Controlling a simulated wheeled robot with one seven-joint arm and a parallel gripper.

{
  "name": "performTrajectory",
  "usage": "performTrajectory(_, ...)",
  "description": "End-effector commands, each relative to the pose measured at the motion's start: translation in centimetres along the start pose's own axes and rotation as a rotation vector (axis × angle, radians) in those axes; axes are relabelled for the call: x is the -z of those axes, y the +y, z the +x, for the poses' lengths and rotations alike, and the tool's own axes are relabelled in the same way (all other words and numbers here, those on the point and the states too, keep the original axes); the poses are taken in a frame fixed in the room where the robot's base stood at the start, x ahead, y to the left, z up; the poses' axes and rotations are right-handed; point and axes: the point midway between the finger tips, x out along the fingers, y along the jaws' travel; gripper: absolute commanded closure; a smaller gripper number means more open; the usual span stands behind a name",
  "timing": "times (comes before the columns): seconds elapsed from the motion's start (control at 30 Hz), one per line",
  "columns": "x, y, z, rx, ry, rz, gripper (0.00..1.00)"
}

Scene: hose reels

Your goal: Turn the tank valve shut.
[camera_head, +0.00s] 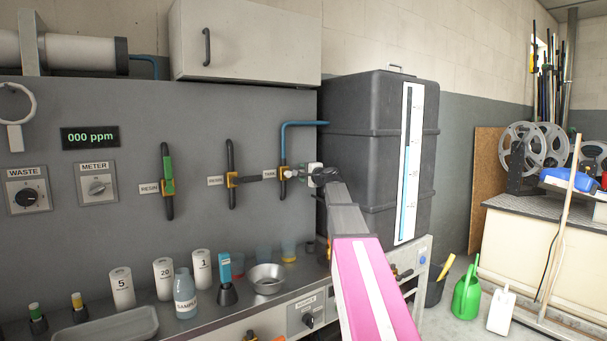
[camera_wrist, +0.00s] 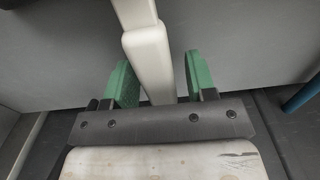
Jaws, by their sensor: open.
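The tank valve (camera_head: 283,172) sits on the grey wall panel beside its TANK label, under a blue pipe. Its handle is pale and points sideways to the right, towards my gripper (camera_head: 304,174). In the wrist view, a cream bar that appears to be this handle (camera_wrist: 149,62) runs between the two green fingers of my gripper (camera_wrist: 160,82). The fingers are open, one on each side of the bar, with a gap visible on both sides. In the head view my gripper and arm partly hide the handle's outer end.
The dark tank (camera_head: 365,110) with a level gauge stands just right of the valve. Left are a middle valve (camera_head: 232,180) with a sideways black handle and the resin valve (camera_head: 168,172) with an upright green one. Bottles, cups and a bowl (camera_head: 266,280) stand on the bench below.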

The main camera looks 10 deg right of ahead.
Motion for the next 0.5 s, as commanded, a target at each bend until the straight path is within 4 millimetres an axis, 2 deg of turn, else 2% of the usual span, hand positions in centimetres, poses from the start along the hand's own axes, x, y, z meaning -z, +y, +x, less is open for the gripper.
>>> performTrajectory(0.5, -0.1, 0.1, -8.8, 0.0, 0.001, 0.001, 0.49)
